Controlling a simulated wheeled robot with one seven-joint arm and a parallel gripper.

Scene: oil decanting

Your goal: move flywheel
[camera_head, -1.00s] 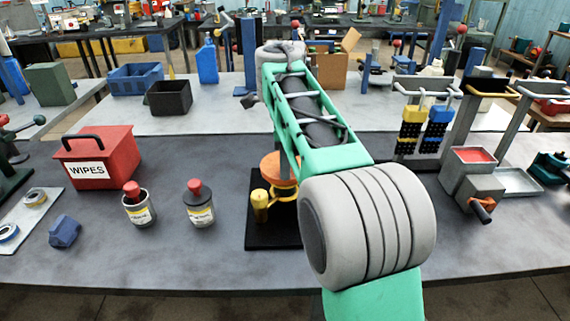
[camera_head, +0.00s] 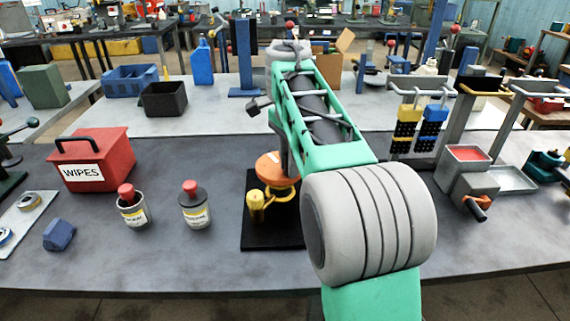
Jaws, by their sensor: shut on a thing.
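An orange disc, which I take for the flywheel (camera_head: 269,167), shows left of my green arm link, above a yellow stand (camera_head: 257,205) on a black base plate (camera_head: 268,233). My gripper (camera_head: 284,158) hangs down from my wrist behind the arm. Only a dark strip of it shows beside the disc, and its fingertips are hidden. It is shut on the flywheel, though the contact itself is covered. The flywheel's right part is also hidden by my arm. I cannot tell whether it touches the stand.
A red wipes box (camera_head: 92,160) and two small cans (camera_head: 132,207) (camera_head: 195,206) stand left. A blue block (camera_head: 59,234) lies farther left. Racks with yellow and blue pieces (camera_head: 432,120) and a grey box with red contents (camera_head: 465,154) stand right.

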